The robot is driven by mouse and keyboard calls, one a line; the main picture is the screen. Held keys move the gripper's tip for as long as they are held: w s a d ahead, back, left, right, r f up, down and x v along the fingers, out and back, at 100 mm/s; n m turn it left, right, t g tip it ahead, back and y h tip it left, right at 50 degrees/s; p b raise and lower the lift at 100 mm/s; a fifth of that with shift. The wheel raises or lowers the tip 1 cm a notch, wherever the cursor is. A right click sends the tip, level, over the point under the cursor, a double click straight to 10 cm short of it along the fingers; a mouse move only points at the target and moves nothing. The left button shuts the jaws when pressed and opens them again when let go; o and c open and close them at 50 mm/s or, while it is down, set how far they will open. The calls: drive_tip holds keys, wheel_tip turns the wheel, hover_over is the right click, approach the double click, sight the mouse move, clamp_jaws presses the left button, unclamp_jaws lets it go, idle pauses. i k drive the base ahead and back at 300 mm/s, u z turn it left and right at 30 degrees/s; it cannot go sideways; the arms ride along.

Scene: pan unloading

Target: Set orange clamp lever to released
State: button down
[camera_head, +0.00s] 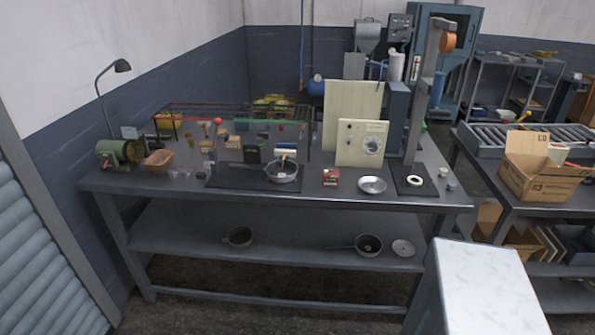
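I cannot make out an orange clamp lever for certain in the head view. An orange round part (448,42) sits at the top of a tall grey post (421,105) at the right end of the workbench. It is too small to tell whether it is a lever or how it is set. A bar with a red knob (217,121) runs along the left half of the bench. A dark pan (283,173) stands near the bench's front, left of centre, with something in it. My gripper does not show.
The grey workbench (330,196) holds a green machine (121,154), a pale panel (362,143), a metal dish (372,185) and several small parts. Pans lie on its lower shelf (300,249). A second table with a cardboard box (541,169) is right. A white-topped block (485,285) fills the lower right.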

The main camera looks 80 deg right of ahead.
sight(281, 162)
drive_tip(key=z, duration=0.05)
drive_tip(key=k, duration=2.1)
drive_tip(key=z, duration=0.75)
drive_tip(key=i, duration=1)
drive_tip(key=u, duration=0.05)
